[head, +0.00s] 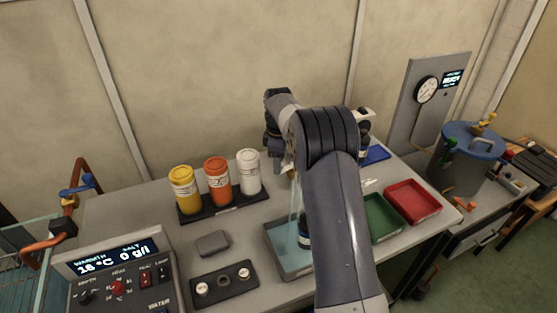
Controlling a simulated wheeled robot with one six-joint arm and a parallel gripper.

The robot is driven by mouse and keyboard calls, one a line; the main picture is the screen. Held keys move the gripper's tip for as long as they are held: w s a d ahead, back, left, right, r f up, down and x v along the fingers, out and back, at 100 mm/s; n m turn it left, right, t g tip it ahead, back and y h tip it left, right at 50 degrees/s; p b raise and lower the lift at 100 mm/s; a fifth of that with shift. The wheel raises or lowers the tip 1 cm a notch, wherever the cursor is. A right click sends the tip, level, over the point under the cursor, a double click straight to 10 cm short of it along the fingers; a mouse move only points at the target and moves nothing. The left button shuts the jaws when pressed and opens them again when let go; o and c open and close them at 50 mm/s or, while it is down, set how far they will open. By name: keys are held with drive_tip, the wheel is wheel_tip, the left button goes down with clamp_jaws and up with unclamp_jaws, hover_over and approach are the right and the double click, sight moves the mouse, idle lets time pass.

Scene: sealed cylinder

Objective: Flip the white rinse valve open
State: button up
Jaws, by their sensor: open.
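I cannot clearly pick out a white rinse valve in the head view; it may be hidden behind my arm or too small to tell. A grey-blue sealed cylinder (466,160) stands at the right, with a yellow fitting (485,122) on its lid and a green fitting (450,145) on its left side. An orange handle (465,204) shows low in front of it. My gripper (277,158) is above the bench behind the grey tray, well left of the cylinder. It is open, small in view and partly hidden by my arm.
Yellow, orange and white jars (248,172) stand in a black rack. A grey tray (276,240), green tray (383,220), red tray (411,202) and blue tray (377,154) lie across the bench. A control box (118,275) and a copper pipe with blue handle (77,186) are left.

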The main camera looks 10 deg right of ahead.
drive_tip(key=shift+c, duration=0.3)
clamp_jaws()
idle(0.3)
